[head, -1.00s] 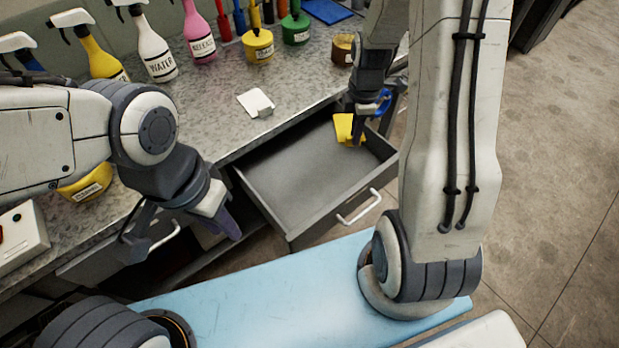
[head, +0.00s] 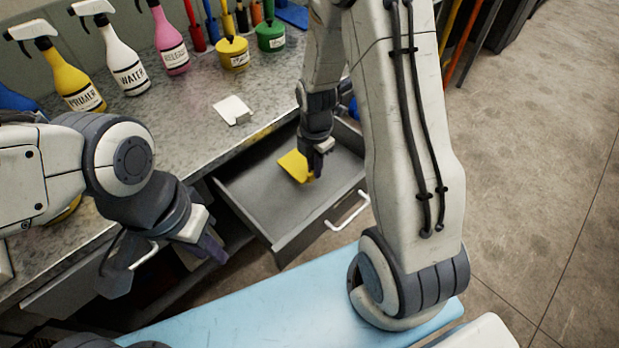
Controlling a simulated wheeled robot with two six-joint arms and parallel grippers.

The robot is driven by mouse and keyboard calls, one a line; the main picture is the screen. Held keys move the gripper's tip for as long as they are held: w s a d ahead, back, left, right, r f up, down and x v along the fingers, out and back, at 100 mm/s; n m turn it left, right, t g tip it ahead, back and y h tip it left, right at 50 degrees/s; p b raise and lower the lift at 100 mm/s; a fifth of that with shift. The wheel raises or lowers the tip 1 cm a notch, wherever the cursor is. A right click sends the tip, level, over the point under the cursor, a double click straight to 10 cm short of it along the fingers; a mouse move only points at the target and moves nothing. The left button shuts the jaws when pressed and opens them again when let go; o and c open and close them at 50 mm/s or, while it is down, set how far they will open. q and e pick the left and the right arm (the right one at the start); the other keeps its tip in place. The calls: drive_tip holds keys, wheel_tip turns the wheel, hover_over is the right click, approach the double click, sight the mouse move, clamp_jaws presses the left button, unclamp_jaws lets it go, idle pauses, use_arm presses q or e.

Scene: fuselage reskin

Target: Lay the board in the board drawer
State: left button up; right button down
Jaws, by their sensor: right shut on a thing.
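The open drawer (head: 250,203) is pulled out from under the counter, with a grey floor and a white handle. A flat yellow piece, which I take for the board (head: 293,166), is in my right gripper (head: 315,172). The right gripper is shut on its edge, inside the drawer outline. The board is tilted and low over the drawer floor; I cannot tell whether it touches. My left gripper (head: 163,265) is open and empty, in front of the counter to the left of the drawer.
The speckled counter (head: 185,135) carries a white plate-like piece (head: 232,110), spray bottles (head: 126,68) and pots with brushes (head: 233,54). A light blue panel (head: 270,305) lies in front of the drawer. Bare drawer floor surrounds the board.

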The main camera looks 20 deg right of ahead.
sight(311, 180)
drive_tip(key=shift+a+f, duration=0.5)
drive_tip(key=shift+a, duration=0.05)
drive_tip(key=shift+f, duration=1.85)
drive_tip(key=shift+f, duration=0.2)
drive_tip(key=c, duration=0.9)
unclamp_jaws()
drive_tip(key=shift+r, duration=0.15)
